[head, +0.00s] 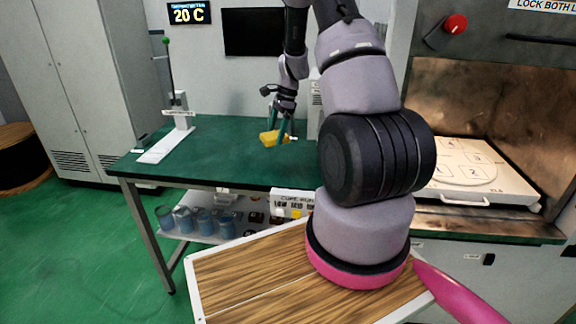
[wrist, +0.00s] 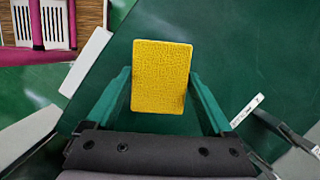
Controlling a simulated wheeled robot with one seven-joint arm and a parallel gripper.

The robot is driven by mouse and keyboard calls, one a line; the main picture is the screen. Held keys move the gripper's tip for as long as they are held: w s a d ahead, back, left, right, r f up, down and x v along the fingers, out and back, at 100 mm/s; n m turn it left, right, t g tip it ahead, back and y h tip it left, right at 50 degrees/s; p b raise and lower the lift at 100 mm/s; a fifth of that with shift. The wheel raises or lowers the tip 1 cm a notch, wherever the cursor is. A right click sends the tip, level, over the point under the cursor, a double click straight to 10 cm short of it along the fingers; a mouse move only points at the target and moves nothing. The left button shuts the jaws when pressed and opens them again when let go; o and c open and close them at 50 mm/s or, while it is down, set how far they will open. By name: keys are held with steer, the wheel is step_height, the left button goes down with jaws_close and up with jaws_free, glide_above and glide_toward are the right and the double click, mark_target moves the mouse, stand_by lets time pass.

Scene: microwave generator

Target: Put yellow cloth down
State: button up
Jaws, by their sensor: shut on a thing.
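The yellow cloth (head: 269,138) is a small yellow block-like piece at my gripper's tips over the green table (head: 235,165). In the wrist view the cloth (wrist: 161,76) is a textured yellow rectangle between the two green fingers. My gripper (head: 282,134) points down and is shut on the cloth; it also shows in the wrist view (wrist: 160,92). The cloth looks close to the tabletop, but I cannot tell whether it touches it.
A white stand with a green-topped rod (head: 170,140) is at the table's left. Several blue cups (head: 203,222) and other items are on the lower shelf. A white tray with numbered spots (head: 480,182) is at right. The tabletop around the cloth is mostly clear.

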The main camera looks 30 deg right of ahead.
steer(key=d+f+m+t, duration=0.1)
steer(key=d+m+t, duration=0.1)
steer(key=d+m, duration=0.35)
steer(key=m, duration=0.1)
glide_above(286, 165)
steer(key=d, duration=0.1)
steer(key=shift+h, duration=0.3)
steer(key=f, duration=0.5)
steer(key=shift+s+f, duration=0.25)
steer(key=shift+s, duration=0.1)
steer(key=shift+f, duration=2.15)
steer(key=shift+f, duration=0.15)
steer(key=o, duration=0.9)
